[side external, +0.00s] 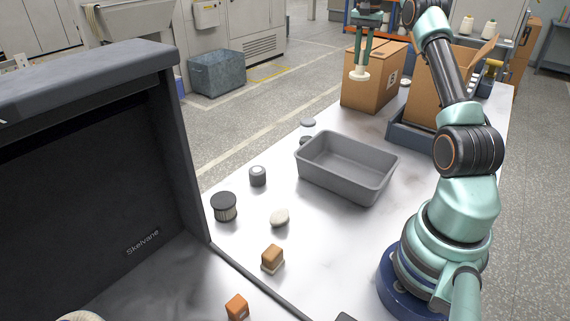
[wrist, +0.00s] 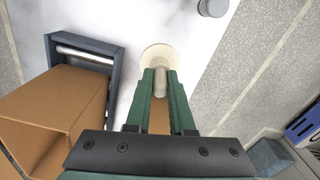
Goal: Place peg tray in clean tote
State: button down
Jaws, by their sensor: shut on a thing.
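My gripper (side external: 360,64) is shut on a cream piece with a round flange (side external: 359,76), held in the air before a closed cardboard box in the side view. In the wrist view my gripper (wrist: 160,74) grips its narrow stem, with the pale disc (wrist: 157,52) beyond the fingertips. A slate-blue tray (side external: 411,143) is partly hidden behind my arm. The wrist view shows its rim (wrist: 116,72) and a silver rod (wrist: 84,56) inside. I cannot tell which thing is the peg tray. The grey tote (side external: 321,184) is open and empty on the table.
The closed cardboard box (side external: 371,82) and an open box (side external: 432,92) stand at the back. A dark filter-like cylinder (side external: 224,207), a grey cylinder (side external: 258,176), a pale round item (side external: 280,217) and orange-brown blocks (side external: 272,257) lie nearer. A large black case (side external: 95,170) stands left.

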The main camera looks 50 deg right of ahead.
jog(key=s+a, duration=0.4)
jog(key=a, duration=0.6)
jog(key=s+a, duration=0.4)
jog(key=a, duration=0.6)
jog(key=shift+n, duration=0.3)
notch_tip(320, 180, down, 20)
jog(key=shift+s+f, duration=0.1)
jog(key=shift+f, duration=0.1)
jog(key=shift+f, duration=0.1)
jog(key=c, duration=0.8)
grip_release()
